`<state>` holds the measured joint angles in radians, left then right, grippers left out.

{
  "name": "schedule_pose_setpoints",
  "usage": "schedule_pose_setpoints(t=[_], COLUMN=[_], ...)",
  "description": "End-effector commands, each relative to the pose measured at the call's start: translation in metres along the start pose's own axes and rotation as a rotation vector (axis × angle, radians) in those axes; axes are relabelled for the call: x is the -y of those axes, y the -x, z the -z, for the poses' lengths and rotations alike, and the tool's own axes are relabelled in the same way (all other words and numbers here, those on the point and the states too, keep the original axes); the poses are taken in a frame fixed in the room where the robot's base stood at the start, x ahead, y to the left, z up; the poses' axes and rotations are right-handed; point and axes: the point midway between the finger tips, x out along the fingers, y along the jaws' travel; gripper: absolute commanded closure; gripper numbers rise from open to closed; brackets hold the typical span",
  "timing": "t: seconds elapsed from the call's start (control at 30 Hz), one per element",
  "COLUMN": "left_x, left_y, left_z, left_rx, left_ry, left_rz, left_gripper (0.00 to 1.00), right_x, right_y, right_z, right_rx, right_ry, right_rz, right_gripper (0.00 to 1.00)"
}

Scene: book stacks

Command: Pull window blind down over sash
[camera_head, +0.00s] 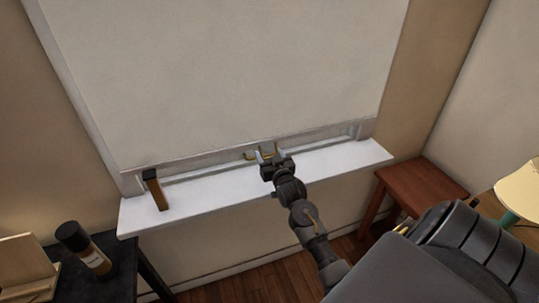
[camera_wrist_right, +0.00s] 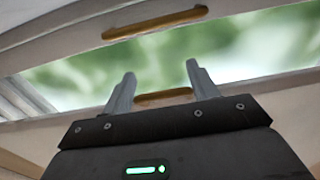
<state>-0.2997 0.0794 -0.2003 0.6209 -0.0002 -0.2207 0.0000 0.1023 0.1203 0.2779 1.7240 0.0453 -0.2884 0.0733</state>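The cream window blind (camera_head: 230,70) hangs over nearly the whole window, its lower edge a little above the white sill. In the right wrist view a wooden bar handle (camera_wrist_right: 155,22) sits on a pale edge at the top. Another wooden handle (camera_wrist_right: 163,97) shows lower down, beyond and between my fingers. A strip of blurred green window lies between them. My right gripper (camera_head: 268,151) is at the window's bottom edge, beside a small brass-coloured handle (camera_head: 249,156). Its fingers (camera_wrist_right: 160,70) are apart with nothing clearly held. My left gripper is not in view.
The white sill (camera_head: 340,161) holds a dark-topped, amber upright object (camera_head: 155,190) at its left. A dark table (camera_head: 116,280) with a bottle (camera_head: 84,250) stands lower left. A reddish wooden stool (camera_head: 425,180) stands right of the sill. The middle of the sill is mostly clear.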

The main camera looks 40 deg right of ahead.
Motion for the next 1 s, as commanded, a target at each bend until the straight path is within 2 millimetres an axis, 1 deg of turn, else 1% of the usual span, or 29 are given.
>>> schedule_pose_setpoints(t=[0.03,0.2,0.3,0.37,0.47,0.6,0.7,0.97,1.0], left_x=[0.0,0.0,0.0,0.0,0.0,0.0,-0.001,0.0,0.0], left_y=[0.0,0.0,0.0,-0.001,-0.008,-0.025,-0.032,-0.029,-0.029], left_z=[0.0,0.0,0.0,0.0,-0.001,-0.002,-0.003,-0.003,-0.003], left_rx=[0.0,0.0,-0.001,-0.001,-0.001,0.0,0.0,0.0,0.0], left_ry=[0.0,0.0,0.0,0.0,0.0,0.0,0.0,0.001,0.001], left_rz=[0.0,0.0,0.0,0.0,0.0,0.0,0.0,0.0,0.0], left_gripper=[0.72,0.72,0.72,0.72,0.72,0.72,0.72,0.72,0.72], right_x=[-0.001,-0.002,-0.003,-0.003,-0.003,-0.003,-0.004,-0.004,-0.004], right_y=[0.0,0.0,0.001,0.001,0.001,0.0,0.0,0.0,0.0], right_z=[0.0,0.0,0.0,-0.002,-0.012,-0.039,-0.052,-0.049,-0.049], right_rx=[0.0,0.0,0.0,0.001,0.001,0.003,0.003,0.001,0.0], right_ry=[-0.001,-0.001,0.0,0.0,0.0,0.0,0.0,0.0,-0.001], right_rz=[-0.003,-0.005,-0.005,-0.006,-0.007,-0.007,-0.007,-0.008,-0.009], right_gripper=[0.5,0.72,0.83,0.84,0.84,0.84,0.84,0.84,0.41])
